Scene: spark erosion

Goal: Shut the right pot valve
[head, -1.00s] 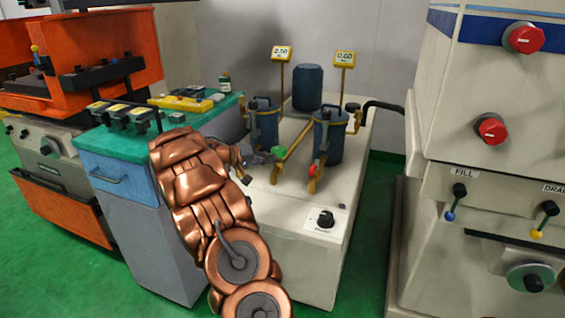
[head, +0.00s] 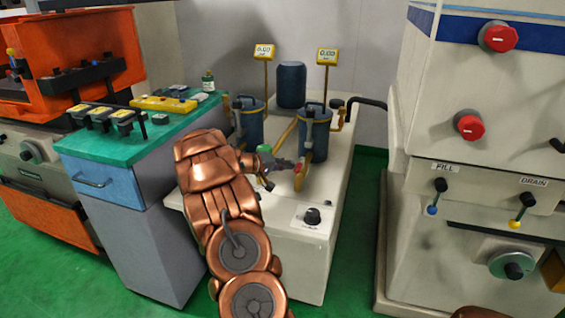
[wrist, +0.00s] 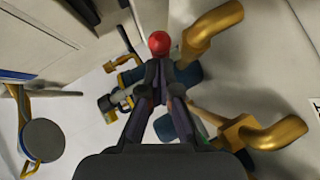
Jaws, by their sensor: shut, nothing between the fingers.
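The right pot (head: 315,135) is a blue canister with yellow pipework on the cream bench unit. A red valve knob sits on its front pipe (head: 299,180). In the wrist view the red knob (wrist: 159,42) is just beyond my fingertips, close to the pipe bend (wrist: 212,30). My gripper (head: 292,166) is shut and empty, its tips at the red knob; it also shows in the wrist view (wrist: 162,72). Whether it touches the knob I cannot tell. The left pot (head: 250,122) has a green knob (head: 264,150), beside my gripper's near end.
Two yellow gauges stand behind the pots, the left (head: 264,52) and the right (head: 327,57). A teal-topped cabinet (head: 135,150) stands left and a tall cream machine (head: 460,100) right. Green floor shows between.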

